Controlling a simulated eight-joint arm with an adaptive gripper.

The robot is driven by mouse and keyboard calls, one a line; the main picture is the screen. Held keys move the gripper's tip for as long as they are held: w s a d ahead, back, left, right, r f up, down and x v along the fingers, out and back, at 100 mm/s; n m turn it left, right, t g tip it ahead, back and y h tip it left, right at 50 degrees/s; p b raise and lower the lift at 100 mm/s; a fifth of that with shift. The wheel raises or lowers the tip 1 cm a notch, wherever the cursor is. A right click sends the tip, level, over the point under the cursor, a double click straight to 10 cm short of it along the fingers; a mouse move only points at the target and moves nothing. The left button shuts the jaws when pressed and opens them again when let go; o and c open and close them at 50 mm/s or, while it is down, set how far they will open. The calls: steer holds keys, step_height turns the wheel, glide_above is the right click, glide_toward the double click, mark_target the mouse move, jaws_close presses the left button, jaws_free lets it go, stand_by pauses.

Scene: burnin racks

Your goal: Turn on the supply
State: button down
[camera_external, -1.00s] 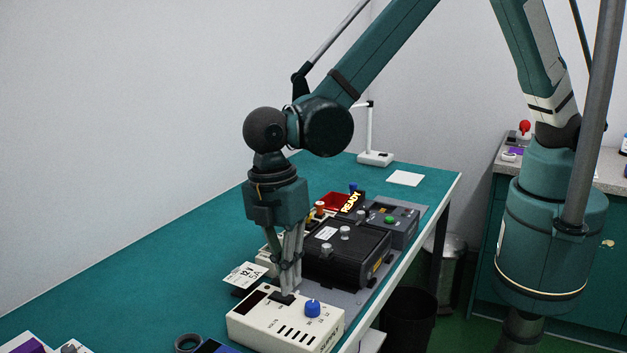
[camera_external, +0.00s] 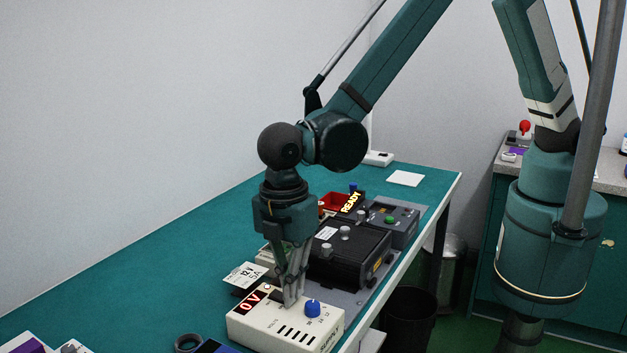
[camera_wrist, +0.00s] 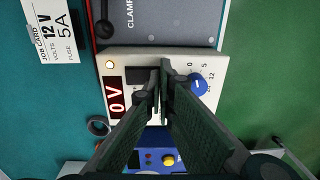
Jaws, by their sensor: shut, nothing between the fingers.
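The supply (camera_external: 285,326) is a cream box at the front edge of the bench, with a blue knob (camera_external: 312,308) and a red display (camera_external: 254,302) that reads "0V". In the wrist view the supply (camera_wrist: 222,62) shows a lit lamp (camera_wrist: 110,64) beside the display (camera_wrist: 115,97), a dark rocker switch (camera_wrist: 137,76), and the blue knob (camera_wrist: 199,86) on a scale with 0, 5 and 12. My gripper (camera_external: 291,303) is shut and empty, its fingertips low over the supply's top between display and knob. The fingers (camera_wrist: 166,75) hide part of the panel; contact cannot be told.
A job card (camera_wrist: 51,27) reads 12 V, 5A. A dark ring (camera_external: 188,343) lies left.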

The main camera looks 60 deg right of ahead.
steer(key=shift+w+r, duration=0.1)
steer(key=shift+w, duration=0.2)
steer(key=shift+w+r, duration=0.2)
steer(key=shift+w, duration=0.25)
steer(key=shift+r, duration=0.1)
stand_by(0.5)
step_height(320, 180, up, 14)
steer(key=s, duration=0.1)
steer(key=shift+s+p, duration=0.35)
steer(key=shift+p, duration=0.1)
stand_by(0.5)
